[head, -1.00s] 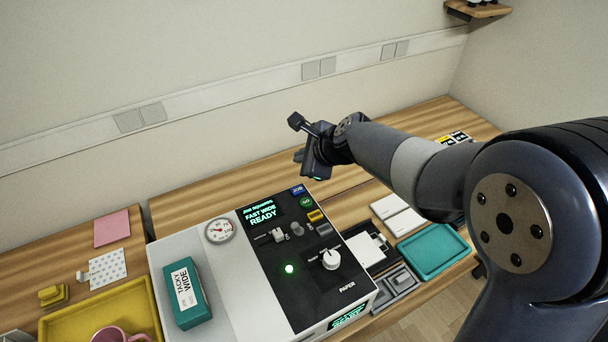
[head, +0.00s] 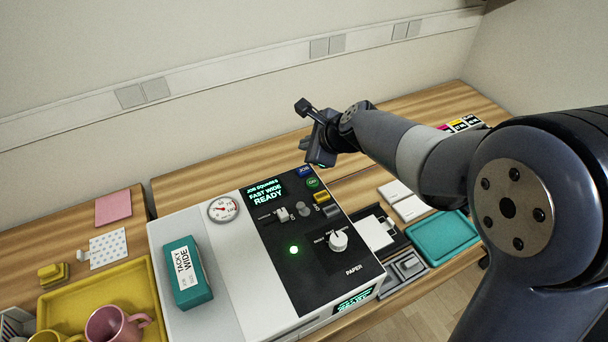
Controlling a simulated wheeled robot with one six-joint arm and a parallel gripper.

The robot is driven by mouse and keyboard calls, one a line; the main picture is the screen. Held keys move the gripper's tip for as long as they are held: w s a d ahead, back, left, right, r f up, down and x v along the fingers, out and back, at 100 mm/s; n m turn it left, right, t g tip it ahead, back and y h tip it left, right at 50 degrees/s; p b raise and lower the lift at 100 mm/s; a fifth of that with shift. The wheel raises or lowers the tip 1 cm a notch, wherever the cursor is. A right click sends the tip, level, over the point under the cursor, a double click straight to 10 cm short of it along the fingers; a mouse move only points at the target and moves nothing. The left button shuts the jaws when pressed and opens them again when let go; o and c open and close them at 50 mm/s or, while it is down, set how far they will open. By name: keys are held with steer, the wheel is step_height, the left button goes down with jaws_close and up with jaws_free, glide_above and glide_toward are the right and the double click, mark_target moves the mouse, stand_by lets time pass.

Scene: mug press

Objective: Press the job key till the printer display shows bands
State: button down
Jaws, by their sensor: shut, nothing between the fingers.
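The printer (head: 225,275) is a white and black box on the bench in the head view. Its display (head: 266,192) shows green text reading "JOB SQUARES, FAST WIDE, READY". The blue job key (head: 305,171) is at the panel's far right corner, above a green key (head: 312,183). My gripper (head: 320,160) is shut and empty, with its tip close to the job key, just behind and to its right in the picture. I cannot tell whether the tip touches the key.
A teal "TACKY WIDE" box (head: 186,272) sits on the printer's left part. A white knob (head: 338,241) and a yellow key (head: 321,197) are on the panel. A yellow tray (head: 60,301) with mugs is at left, a teal tray (head: 440,240) at right.

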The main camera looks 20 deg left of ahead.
mark_target(307, 172)
steer(key=shift+f+b, duration=1.9)
steer(key=shift+f, duration=0.7)
steer(key=shift+f, duration=0.1)
steer(key=shift+f+b, duration=0.3)
steer(key=shift+f+b, duration=0.45)
steer(key=shift+f, duration=0.1)
stand_by(0.4)
steer(key=shift+r, duration=0.15)
steer(key=shift+r+p, duration=0.8)
steer(key=shift+p, duration=0.15)
step_height(307, 172, up, 5)
steer(key=p, duration=0.5)
steer(key=shift+r, duration=0.1)
